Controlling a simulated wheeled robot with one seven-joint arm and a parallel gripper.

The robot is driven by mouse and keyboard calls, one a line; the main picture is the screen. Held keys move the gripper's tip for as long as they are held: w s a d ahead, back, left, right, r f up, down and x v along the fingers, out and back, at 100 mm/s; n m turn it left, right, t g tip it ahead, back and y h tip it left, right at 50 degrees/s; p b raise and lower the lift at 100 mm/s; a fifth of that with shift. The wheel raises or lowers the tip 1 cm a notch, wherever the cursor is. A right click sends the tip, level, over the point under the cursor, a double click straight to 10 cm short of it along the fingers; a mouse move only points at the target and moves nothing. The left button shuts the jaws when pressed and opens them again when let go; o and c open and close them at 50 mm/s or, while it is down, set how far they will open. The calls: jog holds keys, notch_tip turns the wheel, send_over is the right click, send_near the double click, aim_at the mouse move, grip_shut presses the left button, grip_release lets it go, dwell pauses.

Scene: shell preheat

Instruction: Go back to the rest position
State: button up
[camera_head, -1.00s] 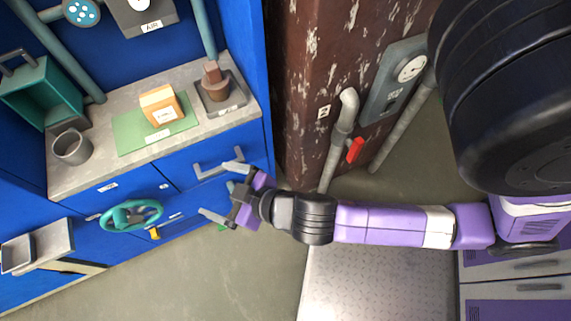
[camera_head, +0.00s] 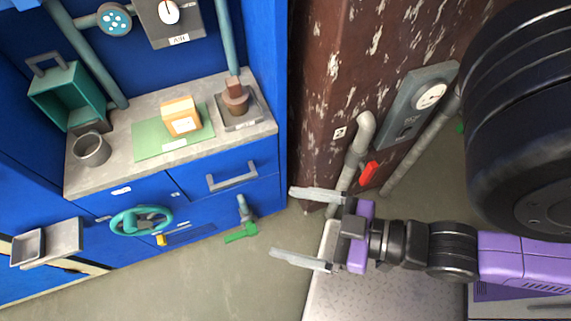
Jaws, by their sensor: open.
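My gripper (camera_head: 296,226) is open, with its two grey fingers spread and nothing between them. It is in the lower middle of the head view, pointing left. It is in the air to the right of the blue cabinet (camera_head: 225,205) and apart from its drawer handle (camera_head: 232,177). My purple and black arm reaches in from the right edge.
The grey counter (camera_head: 98,183) holds a grey cup (camera_head: 91,149), a yellow box (camera_head: 181,116) on a green mat (camera_head: 148,149) and a brown object (camera_head: 236,97). A teal handwheel (camera_head: 141,220) and green-handled valve (camera_head: 241,233) are below. A rusty column (camera_head: 330,90) with a red-levered pipe (camera_head: 358,150) stands behind.

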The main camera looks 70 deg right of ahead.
notch_tip(320, 180, up, 9)
jog(key=p, duration=0.8)
jog(key=shift+f, duration=0.2)
